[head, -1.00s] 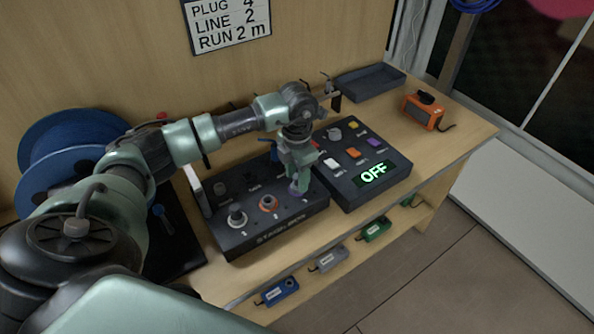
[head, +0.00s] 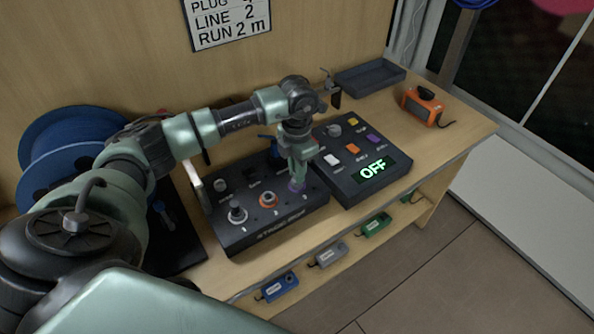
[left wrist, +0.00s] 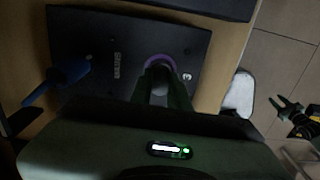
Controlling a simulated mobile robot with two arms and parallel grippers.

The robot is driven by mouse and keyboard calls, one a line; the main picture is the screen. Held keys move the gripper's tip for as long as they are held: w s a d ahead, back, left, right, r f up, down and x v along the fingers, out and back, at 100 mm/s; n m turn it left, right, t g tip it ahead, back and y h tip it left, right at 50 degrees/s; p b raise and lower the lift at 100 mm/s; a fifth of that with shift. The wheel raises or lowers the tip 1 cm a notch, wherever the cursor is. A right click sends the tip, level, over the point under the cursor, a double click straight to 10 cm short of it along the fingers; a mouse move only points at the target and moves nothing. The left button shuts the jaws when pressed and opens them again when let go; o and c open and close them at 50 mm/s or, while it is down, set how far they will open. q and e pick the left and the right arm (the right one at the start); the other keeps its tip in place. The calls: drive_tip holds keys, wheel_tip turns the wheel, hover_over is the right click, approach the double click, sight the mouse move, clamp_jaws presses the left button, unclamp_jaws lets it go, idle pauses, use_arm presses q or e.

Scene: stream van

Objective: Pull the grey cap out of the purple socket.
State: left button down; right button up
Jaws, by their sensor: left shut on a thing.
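The purple socket (head: 298,188) is the right-hand one in the front row of the dark stage box (head: 240,240). My left gripper (head: 297,178) points down at it from above, shut on the grey cap. In the left wrist view the purple ring (left wrist: 158,58) shows around the cap (left wrist: 160,66), beyond the closed fingers. The fingers hide most of the cap, and I cannot tell how deep it sits. In the left wrist view, what looks like my right gripper (left wrist: 293,112) shows dark at the right edge, over the floor; its jaw opening is unclear.
A switch panel reading OFF (head: 340,185) stands close on the right. A blue lever-like part (left wrist: 58,80) rises at the box's back. A blue reel (head: 62,150) stands left.

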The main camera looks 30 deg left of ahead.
use_arm(q)
drive_tip(key=shift+r+p, duration=0.65)
drive_tip(key=shift+r, duration=0.55)
drive_tip(key=shift+r+p, duration=0.85)
drive_tip(key=shift+r, duration=0.6)
drive_tip(key=shift+s, duration=0.1)
